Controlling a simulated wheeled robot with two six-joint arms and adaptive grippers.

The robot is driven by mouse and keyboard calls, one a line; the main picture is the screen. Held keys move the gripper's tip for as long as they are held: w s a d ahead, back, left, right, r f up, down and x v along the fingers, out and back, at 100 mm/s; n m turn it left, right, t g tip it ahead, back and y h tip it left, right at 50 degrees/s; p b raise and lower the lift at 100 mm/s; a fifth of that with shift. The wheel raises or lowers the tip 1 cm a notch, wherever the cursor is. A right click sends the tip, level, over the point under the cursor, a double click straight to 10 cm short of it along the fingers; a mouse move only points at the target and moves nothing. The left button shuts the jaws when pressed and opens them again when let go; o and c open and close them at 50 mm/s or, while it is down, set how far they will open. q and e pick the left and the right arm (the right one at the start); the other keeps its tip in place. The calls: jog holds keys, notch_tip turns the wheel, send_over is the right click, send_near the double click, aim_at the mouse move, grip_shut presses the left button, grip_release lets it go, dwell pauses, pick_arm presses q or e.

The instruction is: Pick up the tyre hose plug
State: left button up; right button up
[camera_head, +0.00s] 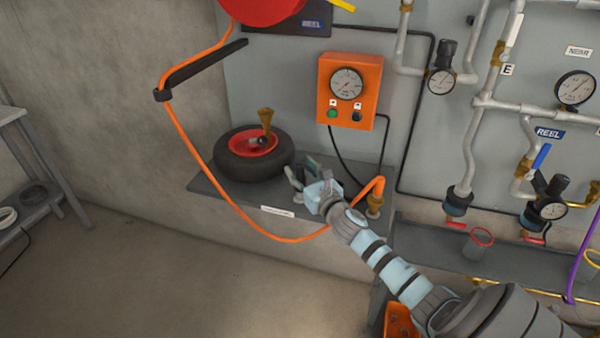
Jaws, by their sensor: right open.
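My right gripper (302,172) is open and empty over the grey shelf, just right of the black tyre (232,172) with its red hub. A brass cone-shaped fitting (265,118) stands upright at the tyre's hub, left of and above my gripper, apart from it. Another brass fitting (375,204) is at the shelf's right end, where the orange hose (218,190) ends, to the right of my gripper. I cannot tell which of these is the tyre hose plug. My left gripper is not in view.
An orange gauge box (347,92) hangs on the wall above the shelf (215,190), with dark hoses below it. The orange hose droops in front of the shelf. Pipes and gauges (575,90) fill the right wall. A bench (35,200) stands at left; the floor between is clear.

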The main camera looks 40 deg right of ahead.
jog(key=shift+w, duration=0.5)
grip_shut()
notch_tip(320, 180, up, 12)
jog(key=p, duration=0.9)
notch_tip(320, 180, up, 8)
jog(key=p, duration=0.3)
send_over(300, 165)
